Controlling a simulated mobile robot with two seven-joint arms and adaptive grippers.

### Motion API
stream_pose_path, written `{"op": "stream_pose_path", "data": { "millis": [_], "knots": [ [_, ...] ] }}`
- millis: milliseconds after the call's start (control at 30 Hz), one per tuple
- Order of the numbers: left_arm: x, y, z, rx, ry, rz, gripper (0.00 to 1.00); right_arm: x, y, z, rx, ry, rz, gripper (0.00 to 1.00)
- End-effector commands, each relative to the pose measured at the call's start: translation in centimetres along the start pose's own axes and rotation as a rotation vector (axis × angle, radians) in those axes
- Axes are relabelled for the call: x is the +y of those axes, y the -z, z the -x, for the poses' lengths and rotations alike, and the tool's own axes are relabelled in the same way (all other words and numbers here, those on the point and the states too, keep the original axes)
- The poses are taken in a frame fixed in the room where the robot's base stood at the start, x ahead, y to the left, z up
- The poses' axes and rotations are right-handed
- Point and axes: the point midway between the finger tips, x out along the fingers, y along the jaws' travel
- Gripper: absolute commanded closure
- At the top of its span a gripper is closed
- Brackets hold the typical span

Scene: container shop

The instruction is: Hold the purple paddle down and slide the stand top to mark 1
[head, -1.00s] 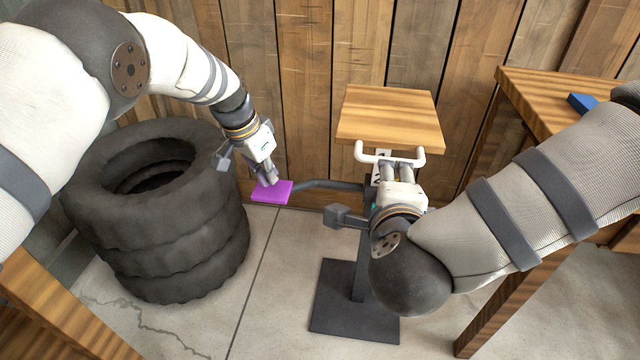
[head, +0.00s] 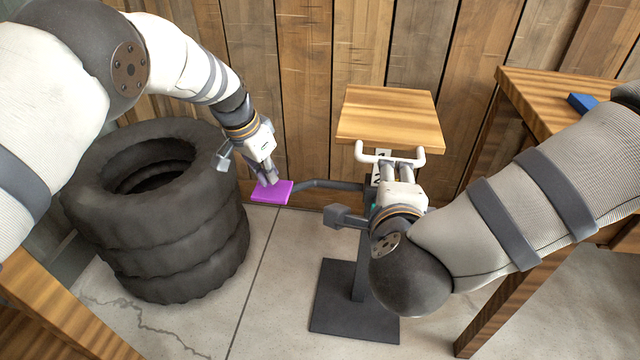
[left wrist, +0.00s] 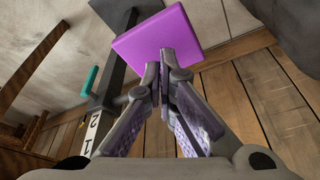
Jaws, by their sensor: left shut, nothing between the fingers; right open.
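The purple paddle (head: 272,192) sits at the end of a dark lever arm (head: 330,185) that comes off the stand's post. My left gripper (head: 271,182) is shut and empty, with its fingertips at the paddle's upper face; the left wrist view shows the paddle (left wrist: 160,40) just beyond the fingertips (left wrist: 165,55). The stand top (head: 390,117) is a wooden board with a white handle (head: 390,158) below its front edge. My right gripper (head: 392,168) is open at the handle. A marked scale with digits 2 and 1 (left wrist: 92,135) and a teal pointer (left wrist: 90,80) show in the left wrist view.
A stack of black tyres (head: 165,240) stands left of the paddle. A wooden table (head: 530,100) with a blue object (head: 582,102) is at the right. The stand's dark base (head: 335,310) is on the floor. A plank wall is close behind.

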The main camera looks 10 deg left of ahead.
Motion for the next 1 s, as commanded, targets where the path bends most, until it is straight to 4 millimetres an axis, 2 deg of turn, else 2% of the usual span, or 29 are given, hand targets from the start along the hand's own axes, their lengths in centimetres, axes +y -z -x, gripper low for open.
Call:
{"op": "stream_pose_path", "data": {
  "millis": [267,567,1000],
  "knots": [
    [0.0,0.1,0.0,0.000,0.000,0.000,1.00,0.0,0.0,0.0,0.000,0.000,0.000,0.43],
    [0.3,1.5,-0.5,0.000,0.000,-0.001,1.00,0.0,0.0,0.0,0.000,0.000,0.000,0.43],
    [0.3,1.3,-1.1,-0.001,-0.001,0.000,1.00,0.0,0.0,0.0,0.000,0.000,0.000,0.43]
  ]
}}
